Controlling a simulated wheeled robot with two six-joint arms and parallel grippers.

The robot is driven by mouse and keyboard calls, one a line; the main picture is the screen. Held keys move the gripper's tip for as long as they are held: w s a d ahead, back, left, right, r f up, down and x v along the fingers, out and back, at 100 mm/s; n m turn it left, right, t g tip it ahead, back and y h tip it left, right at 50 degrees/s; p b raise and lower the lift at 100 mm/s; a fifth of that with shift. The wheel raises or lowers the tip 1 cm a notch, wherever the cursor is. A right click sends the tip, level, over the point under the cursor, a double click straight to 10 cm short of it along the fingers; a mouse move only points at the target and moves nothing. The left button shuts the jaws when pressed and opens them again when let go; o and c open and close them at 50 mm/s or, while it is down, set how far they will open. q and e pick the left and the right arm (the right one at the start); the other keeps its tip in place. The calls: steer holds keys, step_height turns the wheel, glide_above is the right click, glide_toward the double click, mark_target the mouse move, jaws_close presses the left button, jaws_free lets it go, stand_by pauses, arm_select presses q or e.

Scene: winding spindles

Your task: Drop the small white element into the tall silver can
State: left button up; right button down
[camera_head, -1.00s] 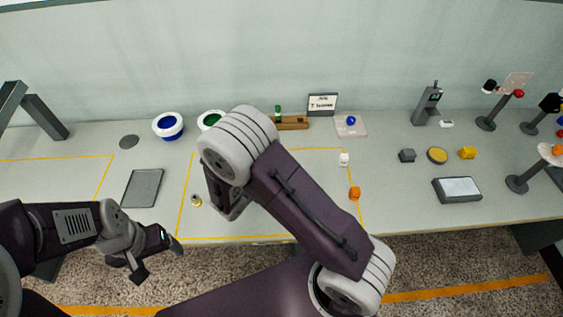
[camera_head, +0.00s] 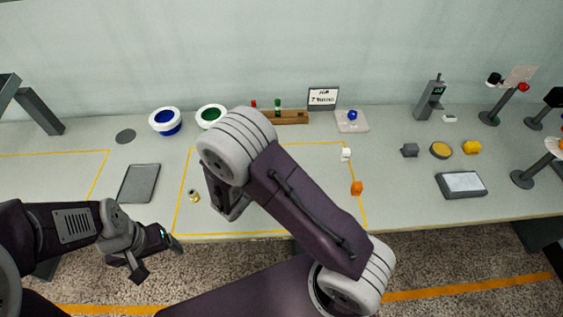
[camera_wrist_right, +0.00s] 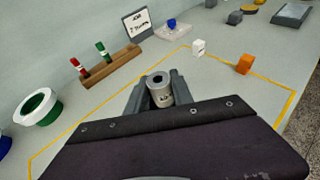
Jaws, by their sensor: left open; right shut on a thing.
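A small white block (camera_head: 346,154) stands on the table inside the yellow outline; it also shows in the right wrist view (camera_wrist_right: 198,47). A silver-grey cylinder (camera_wrist_right: 159,84) with a dark hole in its top and a mark on its side sits upright between the fingers of my right gripper (camera_wrist_right: 160,97), which is shut on it. The white block is beyond it, apart from the gripper. In the head view my right arm hides the fingertips and the cylinder. My left gripper (camera_head: 158,260) is open and empty off the table's front edge.
An orange block (camera_head: 356,188) sits near the white block. A wooden rack (camera_head: 290,117) with red and green pieces stands behind. Blue (camera_head: 166,121) and green-lined (camera_head: 210,116) bowls stand back left. A small gold-silver piece (camera_head: 194,195) lies near the outline's left side.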

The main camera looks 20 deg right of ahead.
steer(key=shift+f+b, duration=0.3)
steer(key=shift+f, duration=0.15)
steer(key=c, duration=1)
jaws_free()
steer(key=shift+r, duration=0.1)
steer(key=shift+c, duration=0.2)
step_height(320, 180, up, 5)
steer(key=p, duration=0.4)
steer(key=shift+r+p, duration=0.1)
steer(key=shift+p, duration=0.2)
steer(key=shift+d, duration=0.1)
